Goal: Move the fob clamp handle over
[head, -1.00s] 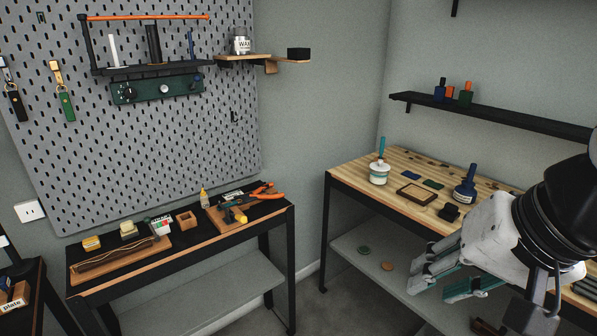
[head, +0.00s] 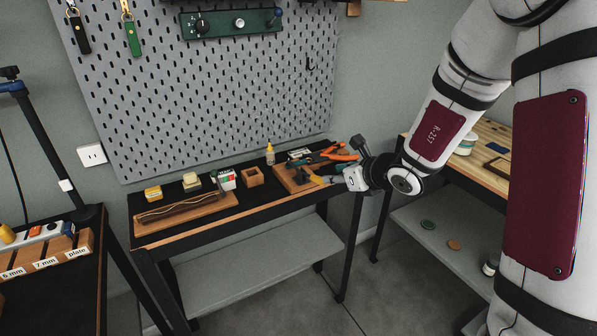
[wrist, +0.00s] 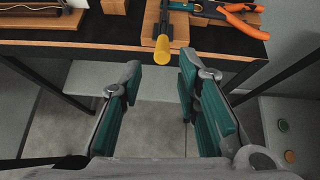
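The clamp handle has a yellow grip (wrist: 162,48) and sticks out over the front edge of the table, toward my gripper. In the head view the yellow grip (head: 319,180) shows just left of my wrist. The dark clamp (wrist: 171,22) sits on a wooden block (wrist: 151,20). My gripper (wrist: 158,72) is open and empty, its two teal-padded fingers wide apart. The yellow grip lies just beyond the fingertips, roughly in line with the gap; no contact shows. In the head view the fingers are hard to make out.
Orange-handled pliers (wrist: 240,18) lie right of the clamp. The black tabletop (head: 232,202) also holds a wooden tray (head: 188,214) with a dark strap, a small wooden box (head: 253,177) and a yellow-capped bottle (head: 270,154). A lower grey shelf (head: 262,262) is clear.

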